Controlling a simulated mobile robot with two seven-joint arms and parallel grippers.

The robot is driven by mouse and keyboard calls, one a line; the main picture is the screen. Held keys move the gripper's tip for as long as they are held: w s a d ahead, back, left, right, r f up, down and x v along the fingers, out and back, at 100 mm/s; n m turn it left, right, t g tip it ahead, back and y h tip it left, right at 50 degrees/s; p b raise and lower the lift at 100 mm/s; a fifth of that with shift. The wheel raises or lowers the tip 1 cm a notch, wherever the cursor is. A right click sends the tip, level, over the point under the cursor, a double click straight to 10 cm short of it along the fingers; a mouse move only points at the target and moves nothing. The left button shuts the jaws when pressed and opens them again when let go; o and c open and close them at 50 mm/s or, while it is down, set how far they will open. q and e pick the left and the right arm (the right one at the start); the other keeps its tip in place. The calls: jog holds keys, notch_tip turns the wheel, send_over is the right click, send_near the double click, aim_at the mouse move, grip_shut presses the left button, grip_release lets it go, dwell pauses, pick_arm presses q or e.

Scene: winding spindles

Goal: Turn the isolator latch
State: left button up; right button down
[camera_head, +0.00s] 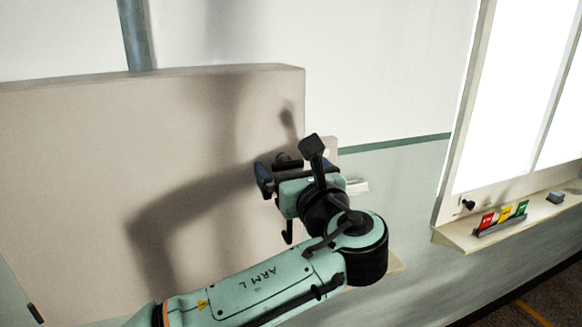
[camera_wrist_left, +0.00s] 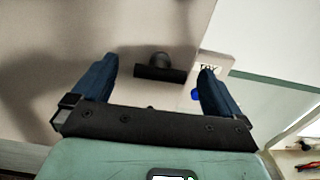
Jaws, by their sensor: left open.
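The isolator latch, a black T-shaped handle (camera_wrist_left: 160,72) with a round hub, sits on the face of a beige cabinet (camera_head: 100,150). Its crossbar lies about level in the left wrist view. In the head view a dark round part of the latch (camera_head: 287,160) shows just behind my gripper. My left gripper (camera_head: 291,172) is open in front of the cabinet's right edge. Its two blue fingers (camera_wrist_left: 157,66) stand on either side of the latch in the left wrist view, with a gap on both sides. I cannot tell the depth left between fingertips and latch. My right gripper is not in view.
A windowsill (camera_head: 455,236) holds red, yellow and green cards (camera_head: 503,217). A grey pipe (camera_head: 135,35) rises above the cabinet.

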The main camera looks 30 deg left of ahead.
pick_arm(q)
jog(key=c, duration=1)
jog(key=n, duration=0.3)
jog(key=shift+a+n, duration=0.1)
jog(key=shift+n, duration=0.3)
jog(key=n, duration=0.4)
jog(key=shift+n, duration=0.3)
jog(key=n, duration=0.4)
jog(key=shift+b, duration=0.4)
jog(key=n+b, duration=0.1)
jog(key=n, duration=0.4)
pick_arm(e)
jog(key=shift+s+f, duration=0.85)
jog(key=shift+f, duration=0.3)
pick_arm(q)
jog(key=shift+n, duration=0.4)
